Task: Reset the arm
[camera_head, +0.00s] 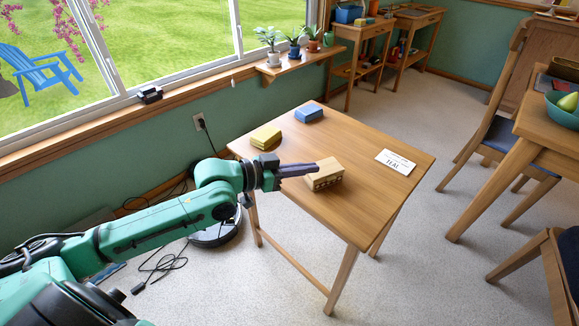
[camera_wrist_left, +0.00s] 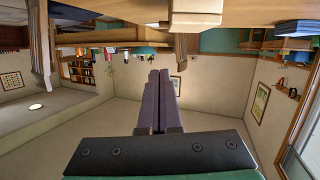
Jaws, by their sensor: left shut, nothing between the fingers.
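My green left arm reaches in from the lower left in the head view. Its left gripper (camera_head: 314,168) is over the small wooden table (camera_head: 370,212), at the left side of a light wooden block (camera_head: 325,175) with dark marks on its front. I cannot tell whether the fingertips touch the block. The two dark fingers are together and empty; they also show shut in the left wrist view (camera_wrist_left: 160,75). That view appears upside down, with the wooden block (camera_wrist_left: 195,18) at its top, beyond the fingertips. My right gripper is not in view.
A yellow block (camera_head: 265,137), a blue block (camera_head: 309,114) and a white card with print (camera_head: 395,162) lie on the table. A window wall runs along the left. A chair (camera_head: 500,140) and a larger table (camera_head: 545,125) stand at the right.

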